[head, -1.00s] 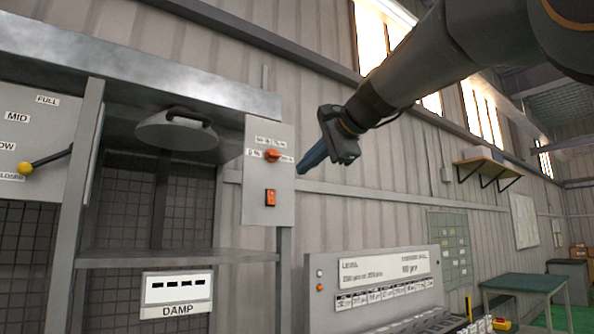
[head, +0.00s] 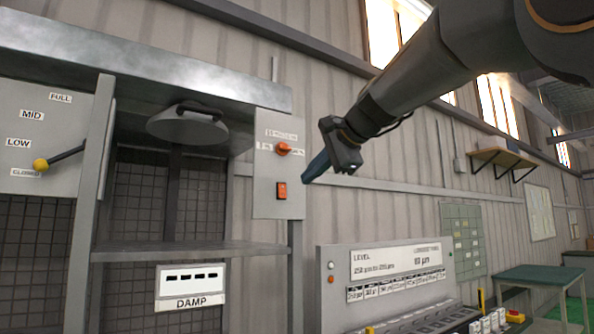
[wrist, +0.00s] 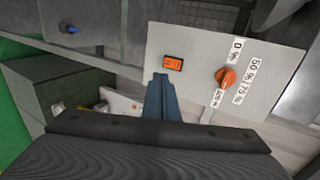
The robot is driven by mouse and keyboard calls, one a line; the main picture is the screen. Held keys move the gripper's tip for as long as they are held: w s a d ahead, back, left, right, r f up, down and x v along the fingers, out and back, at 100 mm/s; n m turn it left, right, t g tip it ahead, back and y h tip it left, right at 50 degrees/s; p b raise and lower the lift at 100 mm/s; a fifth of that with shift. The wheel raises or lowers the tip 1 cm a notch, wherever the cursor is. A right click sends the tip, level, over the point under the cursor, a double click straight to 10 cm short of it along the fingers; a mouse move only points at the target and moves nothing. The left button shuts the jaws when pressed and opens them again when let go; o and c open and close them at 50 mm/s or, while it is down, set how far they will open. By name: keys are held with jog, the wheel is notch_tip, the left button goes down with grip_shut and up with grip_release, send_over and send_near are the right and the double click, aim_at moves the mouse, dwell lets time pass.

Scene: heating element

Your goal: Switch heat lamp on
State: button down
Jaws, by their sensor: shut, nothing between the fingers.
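The heat lamp (head: 186,126) is a grey dome hanging under the hood. The grey switch panel (head: 263,204) right of it carries an orange rotary knob (head: 283,149) with labels and an orange-red rocker switch (head: 281,190) below. The wrist view shows the knob (wrist: 226,77) beside percent labels and the rocker (wrist: 173,63). My gripper (head: 308,180) is shut and empty, its blue fingers pointing at the panel's right side near rocker height. In the wrist view my fingertips (wrist: 160,78) appear just below the rocker; contact cannot be told.
A lever with a yellow ball (head: 40,165) is at the left beside level labels. A DAMP display (head: 190,287) sits under the shelf (head: 170,250). A control console (head: 390,275) stands below right. A green table (head: 541,276) is farther right.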

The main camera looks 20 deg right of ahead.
aim_at(284, 197)
jog(key=p+x, duration=0.1)
jog(key=x, duration=0.2)
jog(key=p+x, duration=0.1)
jog(key=x, duration=0.2)
jog(key=r+p+x, duration=0.1)
jog(key=x, duration=0.3)
jog(key=shift+w+p, duration=0.25)
jog(key=shift+p, duration=0.1)
